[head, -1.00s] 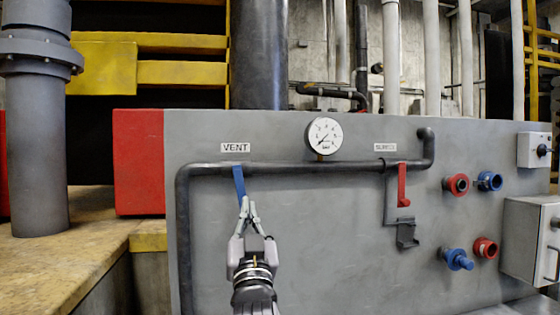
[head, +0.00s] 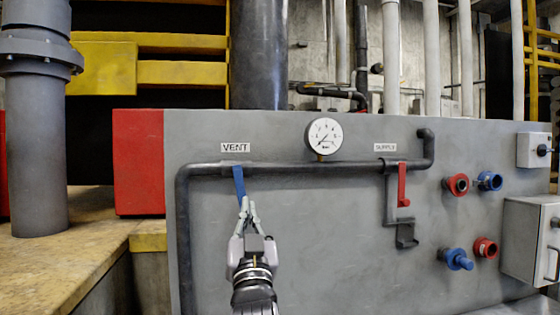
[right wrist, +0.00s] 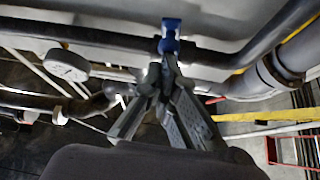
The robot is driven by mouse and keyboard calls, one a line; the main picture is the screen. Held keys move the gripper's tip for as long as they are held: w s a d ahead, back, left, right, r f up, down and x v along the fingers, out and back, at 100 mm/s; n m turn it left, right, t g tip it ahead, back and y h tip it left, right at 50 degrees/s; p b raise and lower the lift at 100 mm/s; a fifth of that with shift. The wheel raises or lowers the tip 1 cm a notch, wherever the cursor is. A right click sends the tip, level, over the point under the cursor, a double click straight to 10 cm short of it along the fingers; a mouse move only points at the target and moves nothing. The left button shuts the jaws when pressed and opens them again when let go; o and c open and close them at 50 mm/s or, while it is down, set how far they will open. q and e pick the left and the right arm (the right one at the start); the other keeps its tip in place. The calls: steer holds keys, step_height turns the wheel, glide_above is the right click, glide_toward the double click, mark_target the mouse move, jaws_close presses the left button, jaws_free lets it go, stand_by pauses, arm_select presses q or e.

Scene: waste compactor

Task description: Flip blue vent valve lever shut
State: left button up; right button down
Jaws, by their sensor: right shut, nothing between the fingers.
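The blue vent valve lever (head: 239,181) hangs down from the dark pipe just below the VENT label (head: 235,148) on the grey panel. Its blue end also shows in the right wrist view (right wrist: 171,30), just beyond the fingertips. My right gripper (head: 248,202) is at the lower end of the lever, pointing up at it. In the right wrist view its fingers (right wrist: 160,74) are together, with nothing held. I cannot tell whether the fingertips touch the lever. My left gripper is not in view.
A round gauge (head: 325,136) sits on the pipe (head: 285,168) to the right. Further right are a red lever (head: 402,184), several red and blue fittings, and a grey box (head: 530,240). The panel face between the vent and red levers is clear below the pipe.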

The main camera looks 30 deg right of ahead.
stand_by(0.7)
step_height(320, 180, up, 10)
stand_by(0.4)
stand_by(0.4)
